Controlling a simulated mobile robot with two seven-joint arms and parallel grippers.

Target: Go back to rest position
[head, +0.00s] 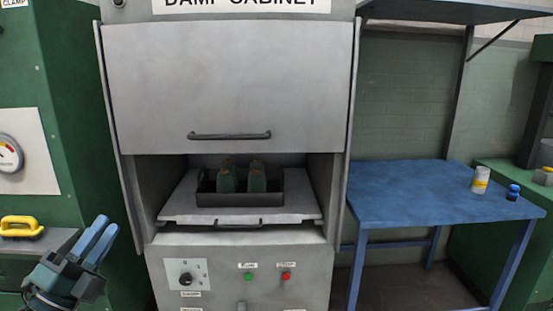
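My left gripper (106,224) is at the lower left of the head view, in front of the green cabinet and left of the damp cabinet. Its two blue fingers point up and lie close side by side. Nothing shows between them, and I cannot tell whether they touch. My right gripper is not in view. The damp cabinet (228,85) stands in the middle with its front door raised. Inside, a dark tray (240,199) rests on a pale shelf (180,208) and holds two greenish-brown upright objects (257,180).
A yellow-handled item (22,226) sits on a ledge at far left. Below the shelf are a knob (186,279) and green and red buttons. Floor shows under the table.

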